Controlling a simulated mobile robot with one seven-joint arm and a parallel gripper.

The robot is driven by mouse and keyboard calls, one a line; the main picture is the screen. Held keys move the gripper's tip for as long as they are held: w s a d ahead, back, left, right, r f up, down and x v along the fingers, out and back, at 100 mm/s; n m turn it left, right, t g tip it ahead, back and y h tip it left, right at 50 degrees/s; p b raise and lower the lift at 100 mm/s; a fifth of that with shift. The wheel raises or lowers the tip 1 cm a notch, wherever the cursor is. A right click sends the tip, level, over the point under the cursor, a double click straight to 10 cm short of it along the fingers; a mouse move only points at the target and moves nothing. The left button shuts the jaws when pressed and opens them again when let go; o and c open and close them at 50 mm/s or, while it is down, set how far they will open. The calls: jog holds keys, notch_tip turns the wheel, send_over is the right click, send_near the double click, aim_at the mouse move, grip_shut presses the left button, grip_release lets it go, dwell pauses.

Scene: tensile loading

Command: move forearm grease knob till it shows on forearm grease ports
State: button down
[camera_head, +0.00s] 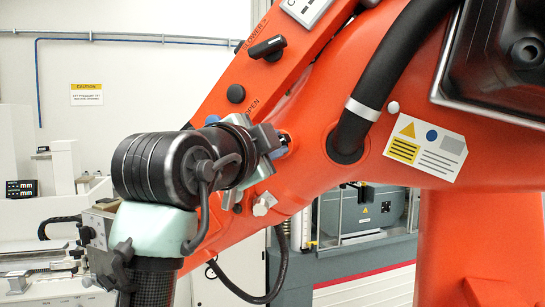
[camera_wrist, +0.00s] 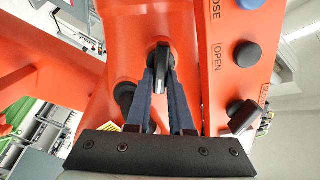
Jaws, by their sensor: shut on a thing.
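My gripper (camera_wrist: 162,75) reaches up to the orange machine arm in the wrist view, its two dark blue fingers on either side of a small black lever knob (camera_wrist: 161,62). The fingers are shut on this knob, which sits upright in the picture. I take it to be the forearm grease knob; no readable label shows beside it. In the head view my gripper (camera_head: 283,146) touches the orange forearm (camera_head: 310,110), and its fingertips and the held knob are mostly hidden.
Beside it in the wrist view are an OPEN label, a round black button (camera_wrist: 247,54) and another black lever knob (camera_wrist: 242,117). That lever also shows in the head view (camera_head: 267,47). A thick black hose (camera_head: 395,65) and a white label plate (camera_head: 424,147) are to the right.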

jog(key=shift+f+m+b, duration=0.15)
jog(key=shift+m+b, duration=0.45)
jog(key=shift+m, duration=0.7)
jog(key=shift+d+m, duration=0.1)
jog(key=shift+m, duration=0.2)
jog(key=c, duration=0.8)
grip_release()
jog(key=b+v, duration=0.6)
jog(key=v, duration=0.7)
jog(key=shift+f, duration=0.1)
